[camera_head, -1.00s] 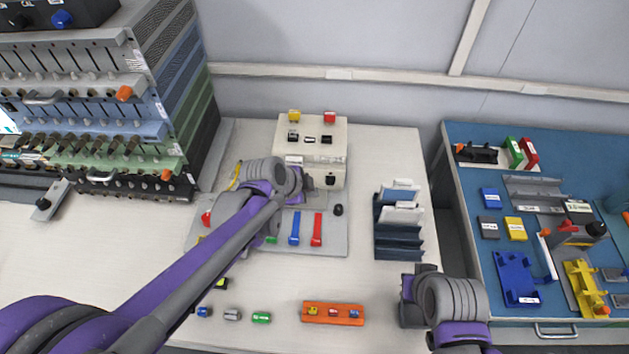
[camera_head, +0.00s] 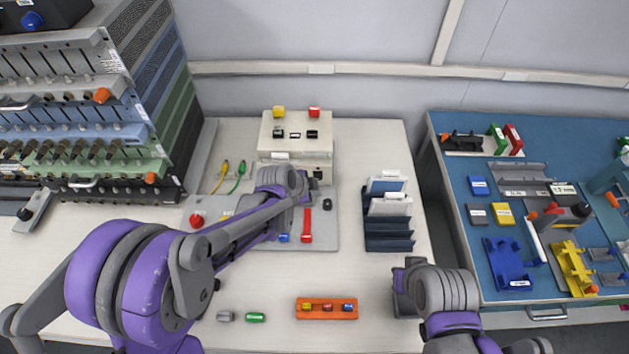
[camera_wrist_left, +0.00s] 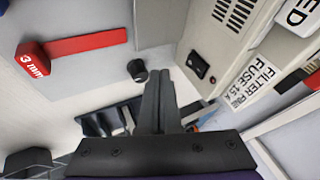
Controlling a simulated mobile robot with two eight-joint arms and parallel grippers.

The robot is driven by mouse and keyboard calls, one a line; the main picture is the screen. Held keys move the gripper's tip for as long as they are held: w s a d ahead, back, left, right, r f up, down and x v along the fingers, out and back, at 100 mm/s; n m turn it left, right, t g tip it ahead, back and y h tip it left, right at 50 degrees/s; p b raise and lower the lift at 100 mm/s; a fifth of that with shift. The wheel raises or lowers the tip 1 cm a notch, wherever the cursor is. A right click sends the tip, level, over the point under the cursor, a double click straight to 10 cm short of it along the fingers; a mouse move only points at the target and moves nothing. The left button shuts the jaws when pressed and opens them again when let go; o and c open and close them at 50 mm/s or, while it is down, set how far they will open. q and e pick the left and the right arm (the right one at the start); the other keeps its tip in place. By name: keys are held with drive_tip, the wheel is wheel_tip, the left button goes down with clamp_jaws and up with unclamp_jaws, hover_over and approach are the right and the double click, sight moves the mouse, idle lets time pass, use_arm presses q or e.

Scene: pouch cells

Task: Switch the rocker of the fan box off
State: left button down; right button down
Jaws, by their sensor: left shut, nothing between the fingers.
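The fan box (camera_head: 297,150) is a beige box at the back of the table, with a yellow and a red block on top. Its black rocker (camera_head: 318,174) is low on the right of the front face.
A grey board (camera_head: 330,238) with red and blue bars lies before the box. A black knob (camera_head: 328,204) stands near the rocker. A dark rack (camera_head: 388,235) stands to the right. An orange tray (camera_head: 327,310) lies in front.

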sight(320, 178)
use_arm(q)
drive_tip(key=w, duration=0.3)
drive_tip(key=shift+w+a+f, duration=0.1)
drive_tip(key=shift+w, duration=0.3)
drive_tip(key=shift+w+f+t, duration=0.1)
drive_tip(key=shift+f+t, duration=0.1)
drive_tip(key=shift+t, duration=0.1)
drive_tip(key=shift+r, duration=0.15)
drive_tip(key=shift+r, duration=0.15)
drive_tip(key=shift+r+p, duration=0.4)
drive_tip(key=shift+r, duration=0.3)
